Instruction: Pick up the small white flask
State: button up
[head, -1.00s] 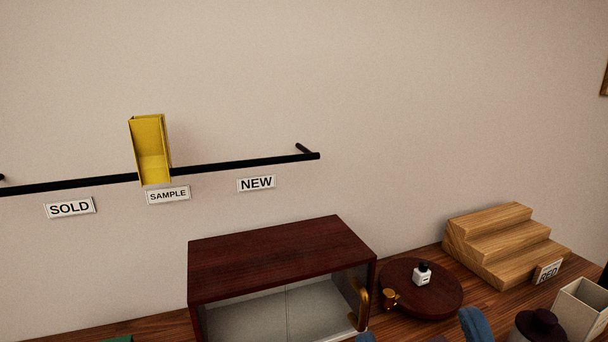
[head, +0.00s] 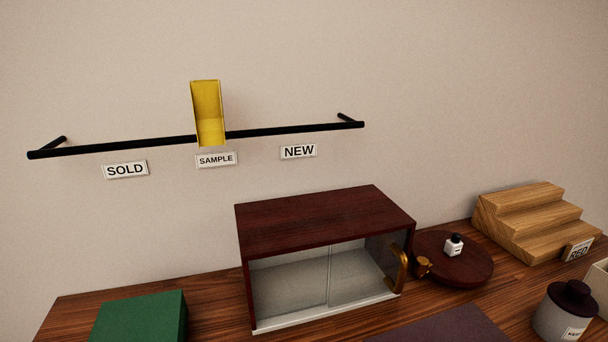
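The small white flask (head: 453,247) has a black cap and a small dark mark on its front. It stands upright on a round dark red-brown disc (head: 473,270), right of the cabinet. A small brass knob (head: 423,265) sits at the disc's left edge. My gripper is not in view.
A dark wood cabinet (head: 320,222) with glass panes and a brass handle (head: 398,268) stands left of the disc. Wooden steps (head: 530,220) stand right, a lidded grey jar (head: 564,313) front right, a green box (head: 138,317) left. A yellow holder (head: 208,112) hangs on a black wall rail (head: 285,130).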

aim_at(453, 246)
jog(key=i+z, duration=0.1)
jog(key=z, duration=0.8)
jog(key=i+z, duration=0.2)
jog(key=i, duration=0.2)
